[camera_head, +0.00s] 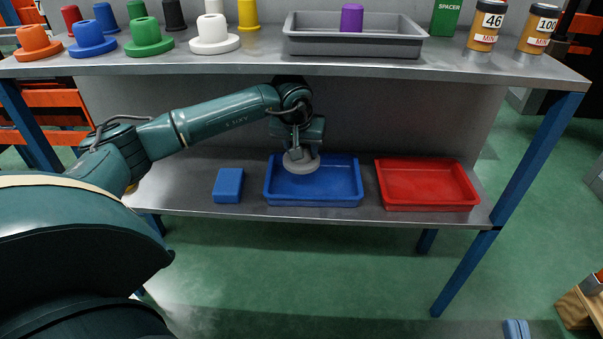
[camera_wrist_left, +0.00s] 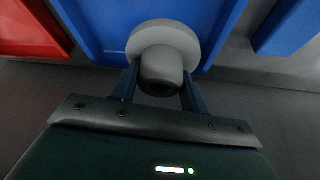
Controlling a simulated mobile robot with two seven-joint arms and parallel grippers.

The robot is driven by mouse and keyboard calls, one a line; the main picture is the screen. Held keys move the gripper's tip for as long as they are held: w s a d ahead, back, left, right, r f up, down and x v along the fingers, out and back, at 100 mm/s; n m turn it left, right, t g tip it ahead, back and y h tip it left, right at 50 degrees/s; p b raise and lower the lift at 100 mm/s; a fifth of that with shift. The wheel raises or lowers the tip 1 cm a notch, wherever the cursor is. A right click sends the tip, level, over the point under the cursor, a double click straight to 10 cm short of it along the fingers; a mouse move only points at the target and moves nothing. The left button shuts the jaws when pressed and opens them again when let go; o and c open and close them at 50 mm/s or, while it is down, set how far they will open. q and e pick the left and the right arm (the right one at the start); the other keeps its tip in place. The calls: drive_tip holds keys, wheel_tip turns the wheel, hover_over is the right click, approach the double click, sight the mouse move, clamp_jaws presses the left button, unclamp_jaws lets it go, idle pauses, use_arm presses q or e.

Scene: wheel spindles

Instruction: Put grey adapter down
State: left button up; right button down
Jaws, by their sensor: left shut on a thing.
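The grey adapter (camera_head: 301,163), a wide round flange with a narrower hub, is over the blue tray (camera_head: 315,200) on the lower shelf. My left gripper (camera_head: 298,148) is shut on its hub, with the flange facing the tray. The left wrist view shows the hub of the adapter (camera_wrist_left: 162,66) between the two blue fingers of the left gripper (camera_wrist_left: 161,76). I cannot tell whether the flange touches the tray floor. What looks like the tips of my right gripper (camera_head: 517,330) shows at the bottom edge, away from the shelf; its opening is unclear.
A red tray (camera_head: 428,205) stands right of the blue one, and a blue block (camera_head: 228,185) left of it. The upper shelf (camera_head: 250,67) overhangs my left arm. It holds coloured adapters, a grey tray (camera_head: 355,47) with a purple cylinder, and two jars.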

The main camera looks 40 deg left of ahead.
use_arm(q)
wheel_tip(320, 180, down, 3)
drive_tip(key=shift+r+b, duration=0.15)
drive_tip(key=shift+b, duration=0.35)
wheel_tip(320, 180, down, 3)
drive_tip(key=shift+b, duration=0.75)
drive_tip(key=shift+f+b, duration=0.3)
drive_tip(key=shift+f, duration=0.35)
drive_tip(key=shift+w+f, duration=0.1)
drive_tip(key=shift+w, duration=0.05)
drive_tip(key=shift+a, duration=0.1)
use_arm(e)
drive_tip(key=r+y, duration=0.1)
drive_tip(key=r+n+t+y, duration=0.1)
drive_tip(key=shift+w+r, duration=0.35)
drive_tip(key=shift+w, duration=0.05)
